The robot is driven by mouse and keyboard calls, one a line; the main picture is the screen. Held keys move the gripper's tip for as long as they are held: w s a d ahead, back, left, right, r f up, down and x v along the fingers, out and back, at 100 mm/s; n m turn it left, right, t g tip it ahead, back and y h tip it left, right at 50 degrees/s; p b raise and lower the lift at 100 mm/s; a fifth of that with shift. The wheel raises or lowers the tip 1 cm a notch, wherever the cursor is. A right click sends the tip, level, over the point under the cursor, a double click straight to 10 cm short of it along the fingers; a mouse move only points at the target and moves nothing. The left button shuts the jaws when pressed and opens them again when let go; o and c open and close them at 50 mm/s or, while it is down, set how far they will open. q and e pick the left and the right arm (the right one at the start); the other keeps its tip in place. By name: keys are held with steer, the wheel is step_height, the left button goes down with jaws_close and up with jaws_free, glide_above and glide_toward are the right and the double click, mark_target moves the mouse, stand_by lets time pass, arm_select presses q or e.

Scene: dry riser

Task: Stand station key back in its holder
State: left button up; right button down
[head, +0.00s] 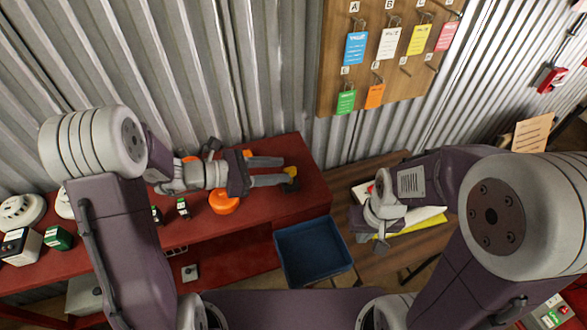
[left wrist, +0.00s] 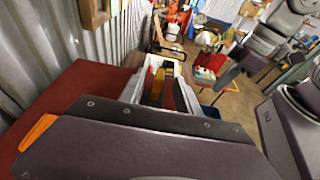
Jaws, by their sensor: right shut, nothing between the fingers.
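My left gripper (head: 286,171) reaches rightward over the red bench, its two fingers apart. A small yellow thing with a dark part (head: 291,173) is at its fingertips; it also shows between the fingers in the left wrist view (left wrist: 158,82). It may be the station key, but I cannot tell for sure. I see no clear grip on it, and red shows beside it between the fingers. My right gripper (head: 372,238) is shut and empty, pointing down near the wooden table at right. I cannot make out the key's holder with certainty.
The red bench (head: 300,205) carries orange round pieces (head: 224,202), detectors (head: 22,210) and small boxes (head: 58,238). A blue bin (head: 313,250) stands in front of it. A tag board (head: 385,60) hangs on the corrugated wall. Papers lie on the wooden table (head: 400,258).

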arm_select(q)
steer(key=v, duration=0.2)
steer(key=shift+s+a+r, duration=0.15)
steer(key=shift+a, duration=0.2)
stand_by(0.4)
